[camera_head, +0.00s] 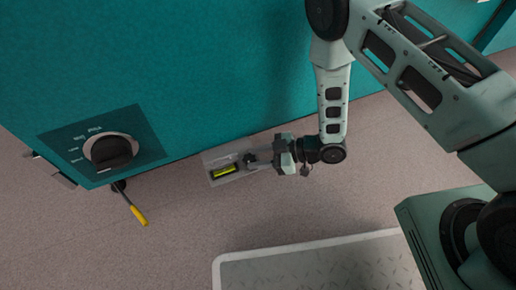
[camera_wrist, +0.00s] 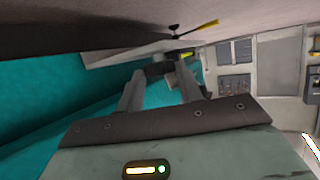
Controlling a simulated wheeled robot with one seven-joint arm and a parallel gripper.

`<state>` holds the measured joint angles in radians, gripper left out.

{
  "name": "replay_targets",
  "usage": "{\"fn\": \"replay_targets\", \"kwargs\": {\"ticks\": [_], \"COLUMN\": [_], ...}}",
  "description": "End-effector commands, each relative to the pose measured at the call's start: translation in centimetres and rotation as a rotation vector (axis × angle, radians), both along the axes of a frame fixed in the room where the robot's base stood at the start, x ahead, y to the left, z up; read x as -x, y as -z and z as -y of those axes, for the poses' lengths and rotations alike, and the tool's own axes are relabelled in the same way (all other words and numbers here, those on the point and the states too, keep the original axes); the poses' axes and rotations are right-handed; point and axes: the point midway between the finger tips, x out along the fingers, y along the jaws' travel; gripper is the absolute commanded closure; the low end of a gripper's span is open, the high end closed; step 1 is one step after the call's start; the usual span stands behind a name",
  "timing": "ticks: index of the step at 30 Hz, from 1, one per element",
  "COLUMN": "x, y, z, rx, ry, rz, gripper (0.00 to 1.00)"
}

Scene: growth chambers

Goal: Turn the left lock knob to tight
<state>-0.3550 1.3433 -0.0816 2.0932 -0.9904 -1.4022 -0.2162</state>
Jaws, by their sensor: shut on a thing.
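A small dark lock knob (camera_head: 250,158) sits on a light grey panel (camera_head: 212,156) at the lower edge of the teal cabinet, beside a yellow-green strip (camera_head: 223,171). My gripper (camera_head: 256,163) reaches the knob from the right, with its fingers at it. In the wrist view my two grey fingers (camera_wrist: 158,82) close on the dark knob (camera_wrist: 154,71), whose far side shows between and beyond the tips. The yellow-green strip (camera_wrist: 187,55) shows just past the fingers. The knob's turned position and any marks on it are too small to read.
A large round dial (camera_head: 111,151) on a dark teal plate and a yellow-handled lever (camera_head: 138,214) are at the left. The teal cabinet (camera_head: 200,70) fills the area behind my arm. A grey tread plate (camera_head: 320,265) lies on the floor below.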

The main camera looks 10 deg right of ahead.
Motion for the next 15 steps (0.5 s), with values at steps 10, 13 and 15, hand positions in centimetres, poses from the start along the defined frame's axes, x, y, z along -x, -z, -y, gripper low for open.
{"fn": "replay_targets", "kwargs": {"ticks": [10, 13, 15], "x": [1.1, 1.3, 1.5], "y": [-0.5, -0.5, -0.4], "z": [-0.1, -0.3, -0.4], "rx": [0.004, 0.005, 0.006], "ry": [0.333, 0.428, 0.494], "rz": [-0.009, -0.01, -0.009], "gripper": [0.87, 0.87, 0.87]}}
